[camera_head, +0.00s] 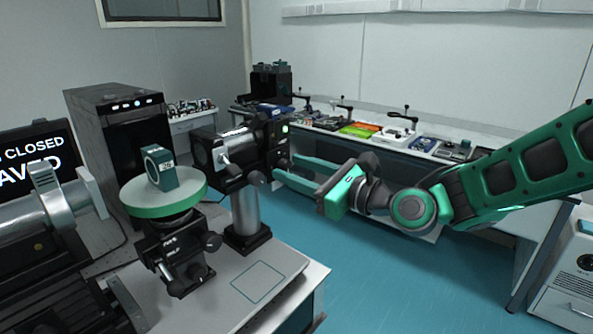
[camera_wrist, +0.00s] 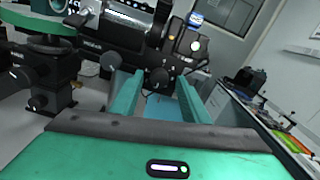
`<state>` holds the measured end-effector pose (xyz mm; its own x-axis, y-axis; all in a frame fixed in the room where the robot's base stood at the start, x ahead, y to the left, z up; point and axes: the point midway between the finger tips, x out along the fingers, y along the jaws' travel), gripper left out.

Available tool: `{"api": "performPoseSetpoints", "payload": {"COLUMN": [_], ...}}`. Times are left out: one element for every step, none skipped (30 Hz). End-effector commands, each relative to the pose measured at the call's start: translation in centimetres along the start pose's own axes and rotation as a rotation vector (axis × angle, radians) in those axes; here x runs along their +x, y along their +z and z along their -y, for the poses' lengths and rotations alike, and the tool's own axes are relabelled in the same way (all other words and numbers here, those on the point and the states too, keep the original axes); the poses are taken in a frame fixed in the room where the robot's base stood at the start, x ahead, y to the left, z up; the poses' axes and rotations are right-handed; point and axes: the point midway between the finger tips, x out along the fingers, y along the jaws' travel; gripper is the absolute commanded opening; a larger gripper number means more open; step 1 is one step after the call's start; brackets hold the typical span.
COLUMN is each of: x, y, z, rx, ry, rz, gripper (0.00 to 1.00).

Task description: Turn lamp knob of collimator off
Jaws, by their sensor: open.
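In the wrist view the collimator barrel (camera_wrist: 108,32) is at the top, and a pale light (camera_wrist: 195,46) shows on the housing. A dark round knob (camera_wrist: 160,77) lies beyond my fingertips, between them in the picture; I take it for the lamp knob. My gripper (camera_head: 283,169) is open and empty, its green fingers pointing at the housing. Contact with the knob cannot be told.
Another dark knob (camera_wrist: 110,62) is left of my fingers. A side bench (camera_head: 440,150) with several items runs along the wall. Teal floor (camera_head: 380,275) is clear.

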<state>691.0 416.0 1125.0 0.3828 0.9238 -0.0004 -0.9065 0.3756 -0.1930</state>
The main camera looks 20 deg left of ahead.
Motion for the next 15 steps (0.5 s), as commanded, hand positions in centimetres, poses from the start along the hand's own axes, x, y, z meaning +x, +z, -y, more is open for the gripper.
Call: {"api": "performPoseSetpoints", "payload": {"x": [0.1,0.11,0.12,0.11,0.11,0.1,0.09,0.09,0.08,0.08,0.08,0.07,0.07,0.07,0.06], "y": [0.02,0.03,0.03,0.03,0.03,0.02,0.02,0.02,0.02,0.02,0.02,0.02,0.02,0.02,0.02], "z": [-0.02,-0.02,-0.01,-0.01,0.0,0.0,0.0,0.01,0.01,0.01,0.01,0.02,0.03,0.04,0.05], "rx": [0.0,0.0,0.0,0.0,0.0,-0.001,-0.001,-0.001,-0.001,-0.001,-0.001,-0.001,-0.001,-0.001,-0.001], "ry": [0.0,0.0,0.0,0.0,0.0,0.0,0.0,0.0,0.0,0.0,0.0,0.0,-0.001,-0.001,-0.001], "rz": [0.001,0.001,0.001,0.0,0.0,0.0,0.0,0.0,0.0,0.0,0.0,0.0,0.0,0.0,0.0], "gripper": [0.42,0.42,0.42,0.42,0.42,0.42,0.42,0.39,0.3,0.23,0.15,0.06,0.0,0.0,0.01]}}
